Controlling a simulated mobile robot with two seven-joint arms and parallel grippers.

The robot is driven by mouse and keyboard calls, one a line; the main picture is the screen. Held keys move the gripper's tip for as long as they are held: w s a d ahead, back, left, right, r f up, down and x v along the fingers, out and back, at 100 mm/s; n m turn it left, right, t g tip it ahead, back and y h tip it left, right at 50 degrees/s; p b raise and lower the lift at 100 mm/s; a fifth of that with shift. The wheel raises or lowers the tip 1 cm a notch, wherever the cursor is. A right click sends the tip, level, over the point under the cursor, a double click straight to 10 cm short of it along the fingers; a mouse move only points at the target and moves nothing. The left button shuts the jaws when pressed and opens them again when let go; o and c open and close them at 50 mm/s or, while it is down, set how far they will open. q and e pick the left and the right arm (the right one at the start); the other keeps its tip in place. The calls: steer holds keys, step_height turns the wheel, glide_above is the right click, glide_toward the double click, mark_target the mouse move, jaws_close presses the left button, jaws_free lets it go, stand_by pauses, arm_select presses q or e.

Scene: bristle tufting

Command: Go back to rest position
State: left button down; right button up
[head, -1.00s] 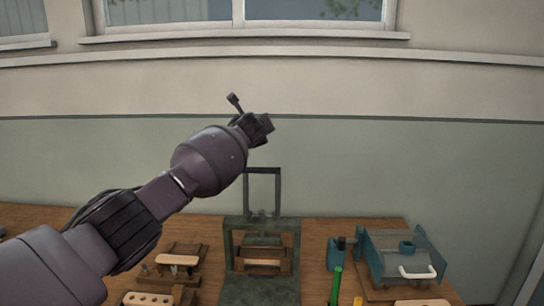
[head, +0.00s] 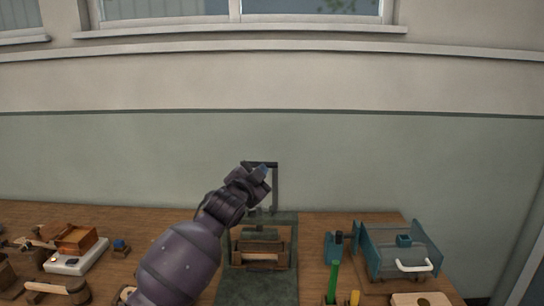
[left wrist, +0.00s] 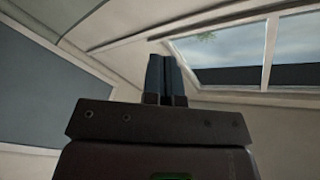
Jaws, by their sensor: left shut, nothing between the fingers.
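My left gripper (head: 264,171) shows in the head view in front of the top of the dark metal frame of a press-like stand (head: 276,190). Its arm comes up from the bottom, left of the middle. In the left wrist view the two fingers (left wrist: 167,75) point up and lie together with nothing between them. Beyond them are only wall, ceiling and window. My right gripper is in neither view.
The wooden table (head: 318,225) runs along a green and cream wall. A teal machine with a white handle (head: 395,250) stands at the right, beside a green upright tool (head: 334,281). At the left are a white box (head: 75,262) and several wooden pieces.

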arm_select(q)
steer(key=s+a+f+n+g+y, duration=0.2)
steer(key=s+a+f+n, duration=0.2)
steer(key=s+a+f, duration=0.4)
steer(key=s+a+f+n+g+y+b, duration=0.1)
steer(key=s+a+f, duration=0.7)
steer(key=s+f, duration=1.1)
steer(key=s+a+f+n+g+y, duration=0.2)
steer(key=s+a+f+n+y, duration=0.3)
steer(key=s+f, duration=0.9)
steer(key=s+a+n, duration=0.1)
steer(key=a+n, duration=0.1)
steer(key=a, duration=0.1)
steer(key=shift+s+a+f+n+g, duration=0.2)
steer(key=shift+s+a+n+g, duration=0.1)
steer(key=shift+s+g, duration=0.1)
